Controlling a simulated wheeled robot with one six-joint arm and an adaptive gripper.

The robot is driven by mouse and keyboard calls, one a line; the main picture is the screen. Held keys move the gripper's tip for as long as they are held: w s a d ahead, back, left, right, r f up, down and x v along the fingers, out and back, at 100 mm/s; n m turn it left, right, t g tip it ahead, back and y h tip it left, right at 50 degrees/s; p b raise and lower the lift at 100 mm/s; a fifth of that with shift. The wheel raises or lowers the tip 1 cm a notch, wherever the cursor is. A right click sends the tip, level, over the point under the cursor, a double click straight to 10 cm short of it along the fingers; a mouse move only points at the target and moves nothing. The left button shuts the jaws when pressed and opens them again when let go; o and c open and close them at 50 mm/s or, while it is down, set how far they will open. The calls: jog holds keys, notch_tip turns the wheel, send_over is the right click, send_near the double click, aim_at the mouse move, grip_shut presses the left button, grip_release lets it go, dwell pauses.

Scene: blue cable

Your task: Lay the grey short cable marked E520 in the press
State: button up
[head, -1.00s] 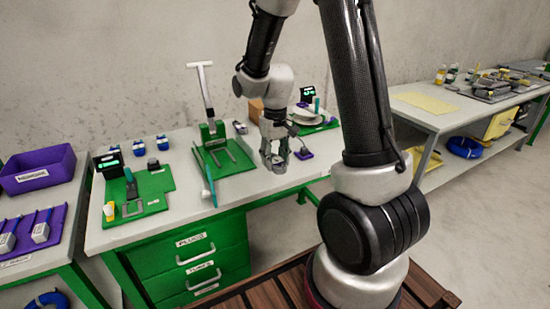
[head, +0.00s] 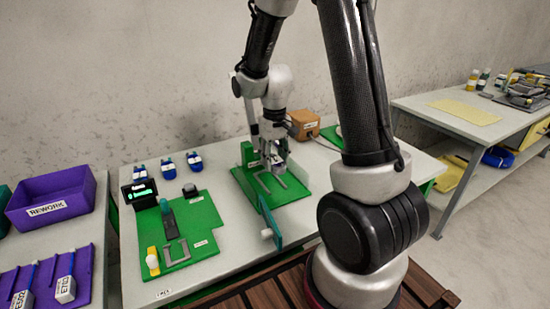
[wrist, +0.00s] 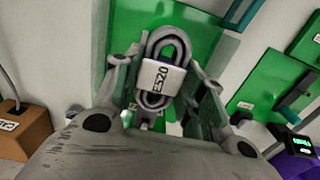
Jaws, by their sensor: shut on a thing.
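The grey short cable (wrist: 163,70) is a folded loop with a white band reading E520, upright between my fingers in the wrist view. My gripper (wrist: 160,85) is shut on it. In the head view my gripper (head: 275,162) hangs over the green press plate (head: 247,190), close to the press's green post (head: 247,153). A grey U-shaped seat (head: 288,190) shows on the plate, partly hidden by my gripper. The cable appears above the plate; the gap is hard to judge.
A green flap with a white knob (head: 267,232) sticks up at the plate's front edge. A brown box (head: 304,124) stands behind right. A purple REWORK bin (head: 50,205) is further left.

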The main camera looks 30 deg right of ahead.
send_over(275, 189)
jog(key=shift+w+f, duration=0.15)
jog(key=shift+f, duration=2.7)
jog(key=shift+f, duration=1.4)
jog(key=o, duration=1.1)
jog(key=shift+r, duration=4)
